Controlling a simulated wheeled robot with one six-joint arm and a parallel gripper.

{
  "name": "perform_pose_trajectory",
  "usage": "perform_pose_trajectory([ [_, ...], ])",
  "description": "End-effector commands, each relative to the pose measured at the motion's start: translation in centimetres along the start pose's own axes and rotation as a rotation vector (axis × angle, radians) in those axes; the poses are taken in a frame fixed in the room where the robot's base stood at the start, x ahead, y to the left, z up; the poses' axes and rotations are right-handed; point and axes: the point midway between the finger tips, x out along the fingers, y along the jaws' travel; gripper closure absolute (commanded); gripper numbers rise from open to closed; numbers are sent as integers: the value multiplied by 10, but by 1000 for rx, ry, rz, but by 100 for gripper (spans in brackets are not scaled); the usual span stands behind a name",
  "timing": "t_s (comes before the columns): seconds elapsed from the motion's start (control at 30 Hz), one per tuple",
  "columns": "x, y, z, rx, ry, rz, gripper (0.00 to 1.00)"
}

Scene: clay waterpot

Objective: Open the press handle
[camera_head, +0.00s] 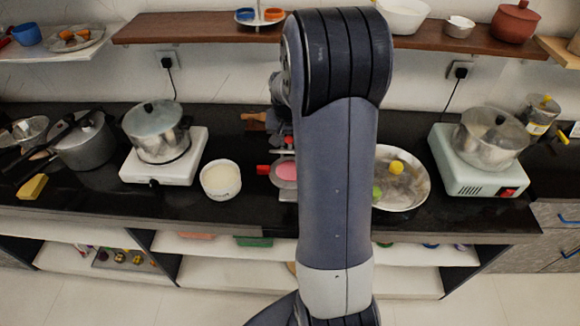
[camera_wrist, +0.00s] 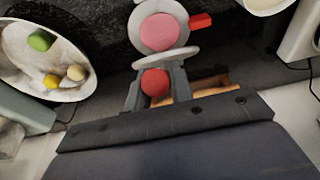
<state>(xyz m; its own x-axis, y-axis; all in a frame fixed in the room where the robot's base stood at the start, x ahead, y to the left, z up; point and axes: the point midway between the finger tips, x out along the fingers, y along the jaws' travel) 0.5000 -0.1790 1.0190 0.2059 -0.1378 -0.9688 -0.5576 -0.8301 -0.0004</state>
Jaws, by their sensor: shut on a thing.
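The press (camera_head: 286,186) stands on the dark counter, partly hidden behind my arm in the head view. A pink disc (camera_head: 284,170) lies on its round grey base plate; it also shows in the wrist view (camera_wrist: 159,32). A second grey plate (camera_wrist: 166,56) is seen nearly edge-on, raised and apart from the disc. A red lever (camera_wrist: 201,20) sticks out at the base's side. My gripper (camera_wrist: 154,87) is shut on the red press handle knob (camera_wrist: 155,82), one finger on each side.
A bowl of vegetables (camera_head: 424,196) stands right of the press and a white pot (camera_head: 221,181) left. Hot plates with pots stand farther out on both sides. A wooden item (camera_wrist: 210,86) lies behind the press, and a wooden shelf (camera_head: 200,27) is above.

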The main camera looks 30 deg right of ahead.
Motion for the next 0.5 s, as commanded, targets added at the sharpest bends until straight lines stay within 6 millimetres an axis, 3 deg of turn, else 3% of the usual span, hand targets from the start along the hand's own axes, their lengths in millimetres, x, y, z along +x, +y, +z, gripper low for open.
perform_pose_trajectory([
  [0.17, -1, 0, -1, 0, 2, 0, 86],
  [0.5, -8, 0, -23, 0, 1, 0, 86],
])
